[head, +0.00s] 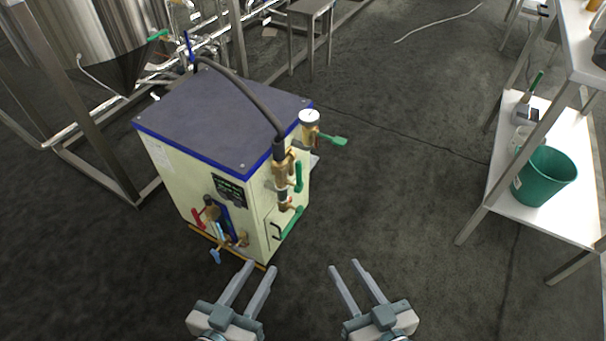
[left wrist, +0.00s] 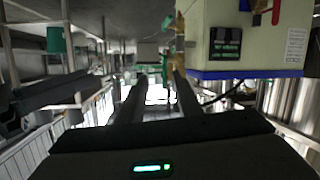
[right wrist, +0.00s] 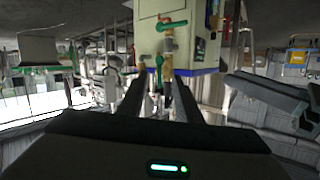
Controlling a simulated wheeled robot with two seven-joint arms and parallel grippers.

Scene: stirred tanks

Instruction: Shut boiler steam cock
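The boiler (head: 210,150) is a cream box with a dark, blue-edged top, left of centre in the head view. Brass fittings on its right side carry several green handles: one sticks out right beside the gauge (head: 334,140), one is upright below the hose end (head: 299,176), and one slants lower down (head: 292,224). I cannot tell which is the steam cock. My left gripper (head: 261,266) is open and empty, in front of the boiler's lower edge. My right gripper (head: 344,266) is open and empty over bare floor, right of the boiler. Both are apart from the handles.
A black hose (head: 245,88) arches over the boiler top. A white gauge (head: 309,117) stands at its corner. Red (head: 198,217) and light blue (head: 216,256) handles are on the front. A shelf with a green bucket (head: 543,177) is at right. The floor between is clear.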

